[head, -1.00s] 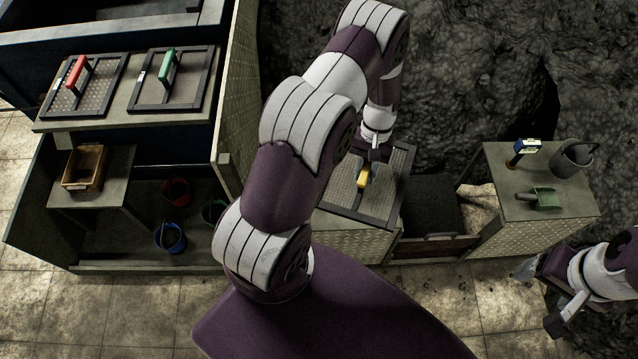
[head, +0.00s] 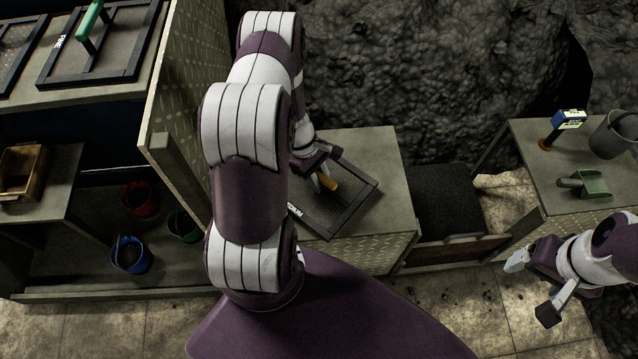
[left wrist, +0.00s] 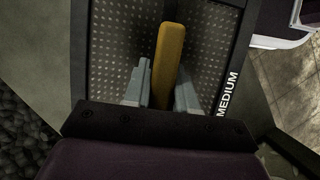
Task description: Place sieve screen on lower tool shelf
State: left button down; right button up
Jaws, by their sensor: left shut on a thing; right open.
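The sieve screen (head: 349,207) is a dark-framed perforated plate with a yellow handle (head: 328,181), marked MEDIUM. It is over the grey bench top (head: 385,150), turned at an angle to it; I cannot tell whether it touches. My left gripper (head: 322,180) is shut on the handle. In the left wrist view the handle (left wrist: 170,65) sits between the fingers. My right gripper (head: 518,264) is open and empty at the lower right. At the left, an upper shelf (head: 130,95) holds a green-handled screen (head: 92,25) and part of another. A lower shelf floor (head: 95,215) lies beneath.
A wooden box (head: 22,170) stands on a raised stand. A red bucket (head: 139,199), green bucket (head: 183,226) and blue bucket (head: 130,254) are on the lower floor. A patterned side panel (head: 190,90) separates shelves from bench.

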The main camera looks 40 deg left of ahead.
pick_arm(q)
jog(key=shift+f, duration=1.2)
jog(key=shift+f, duration=0.1)
jog(key=c, duration=0.9)
grip_release()
